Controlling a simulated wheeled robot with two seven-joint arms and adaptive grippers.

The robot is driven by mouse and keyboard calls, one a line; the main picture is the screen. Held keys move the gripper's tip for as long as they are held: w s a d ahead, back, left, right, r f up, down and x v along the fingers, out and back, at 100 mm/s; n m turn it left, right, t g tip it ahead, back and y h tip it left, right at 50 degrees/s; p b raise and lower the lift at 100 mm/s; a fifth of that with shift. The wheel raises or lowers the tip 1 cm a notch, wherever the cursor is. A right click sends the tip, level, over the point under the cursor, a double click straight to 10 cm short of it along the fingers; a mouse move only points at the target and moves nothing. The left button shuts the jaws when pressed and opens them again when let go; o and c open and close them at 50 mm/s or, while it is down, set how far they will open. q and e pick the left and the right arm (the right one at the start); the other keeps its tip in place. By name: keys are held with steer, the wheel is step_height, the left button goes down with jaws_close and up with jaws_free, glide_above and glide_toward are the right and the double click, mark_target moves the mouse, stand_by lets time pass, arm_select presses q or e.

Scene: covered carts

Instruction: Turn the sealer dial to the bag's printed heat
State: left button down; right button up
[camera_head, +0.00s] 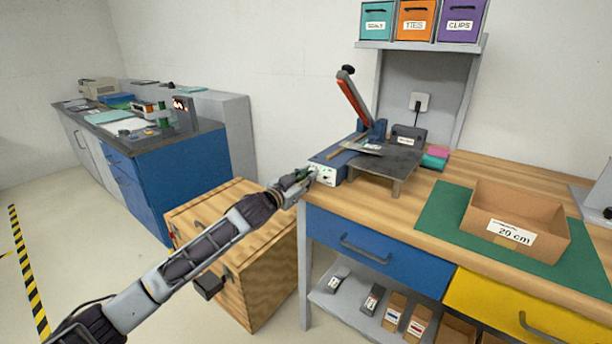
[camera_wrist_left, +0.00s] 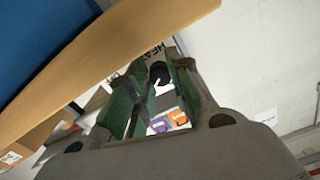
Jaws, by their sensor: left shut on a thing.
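The sealer (camera_head: 330,168) is a blue machine with a white front panel at the left end of the wooden workbench, its red-striped lever (camera_head: 352,97) raised. My left gripper (camera_head: 304,178) is at that panel. In the left wrist view, its green-padded fingers (camera_wrist_left: 158,95) are closed about a small dark dial (camera_wrist_left: 158,72), beside partly covered "HEAT" lettering (camera_wrist_left: 148,52). The dial's setting is not readable. A pale flat piece (camera_head: 362,148), perhaps the bag, lies on the sealer; no print is readable. My right gripper is not in view.
An open cardboard box (camera_head: 515,220) marked "20 cm" stands on a green mat (camera_head: 440,212). A wooden crate (camera_head: 250,280) stands beside the bench, below my left arm. Teal, orange and purple bins (camera_head: 415,20) sit on the shelf above.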

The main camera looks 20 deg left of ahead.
arm_select(q)
steer(key=c, duration=1.3)
jaws_free()
steer(key=shift+o, duration=0.2)
steer(key=shift+s, duration=0.15)
steer(key=v, duration=1.1)
steer(key=shift+s+a, duration=0.15)
steer(key=shift+s, duration=0.15)
